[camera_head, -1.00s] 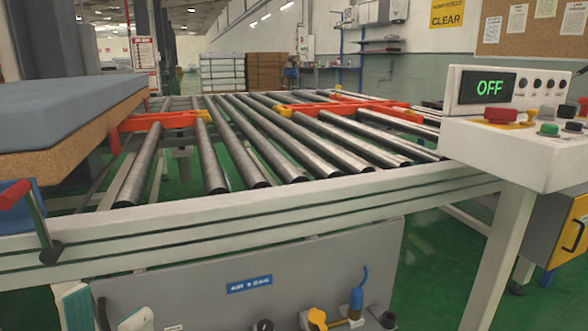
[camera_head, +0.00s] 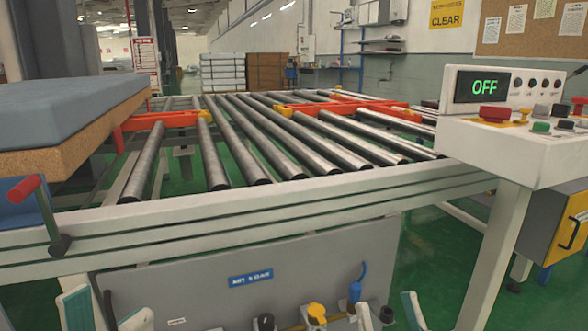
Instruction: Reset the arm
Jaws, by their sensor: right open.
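My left gripper (camera_head: 107,312) is at the bottom left edge of the head view. Its two pale, teal-edged fingers stand apart with nothing visible between them. My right gripper (camera_head: 388,312) shows at the bottom edge, right of centre. Its two fingers are also apart and hold nothing. Both grippers are low in front of the grey panel under the roller conveyor, and most of each arm is out of view. A grey-blue mattress (camera_head: 60,103) lies on a brown layer (camera_head: 70,148) at the left, away from both grippers.
The roller conveyor's pale front rail (camera_head: 270,212) crosses the view above my grippers. A grey panel (camera_head: 200,290) with knobs and fittings is below it. A red-handled lever (camera_head: 45,212) is at the left.

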